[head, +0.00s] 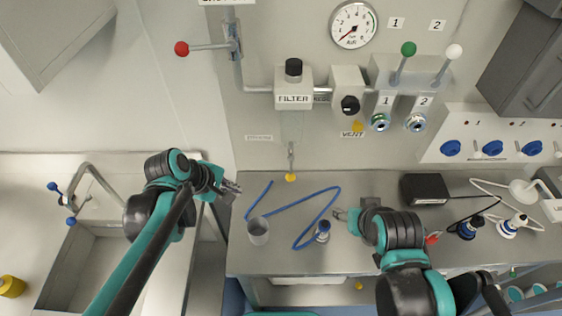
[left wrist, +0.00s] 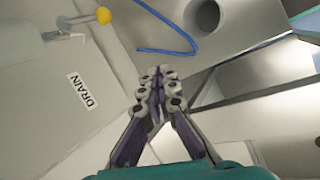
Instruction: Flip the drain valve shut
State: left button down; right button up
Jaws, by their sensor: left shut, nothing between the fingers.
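The drain valve's lever, with a yellow ball (head: 290,177) at its lower end, hangs below the filter (head: 294,95) on the back panel. In the left wrist view the yellow ball (left wrist: 103,15) is at the top left, near the DRAIN label (left wrist: 82,92). My left gripper (head: 236,188) is left of the ball and apart from it. In the left wrist view its fingertips (left wrist: 156,72) are together and empty. My right gripper (head: 340,214) is over the bench, right of the ball; its fingers are too small to judge.
A red-knobbed lever (head: 182,49) juts out at upper left. A sink (head: 100,255) is at left.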

pick_arm(q)
jog(key=w+d+r+n+g+h+p, duration=0.1)
jog(key=w+d+r+n+h+p, duration=0.1)
jog(key=w+n+p, duration=0.3)
jog(key=r+n+h, duration=0.1)
jog(key=n, duration=0.2)
jog(key=shift+w+d+r+n+h+p, duration=0.3)
jog(key=shift+w+d+r+p, duration=0.05)
jog(key=shift+w+d, duration=0.05)
jog(key=b, duration=0.2)
send_near(288, 174)
notch_tip(288, 174, down, 4)
jog(key=d, duration=0.1)
jog(key=w+d, duration=0.2)
jog(key=shift+d+f+p, duration=0.35)
jog(key=shift+d+f, duration=0.05)
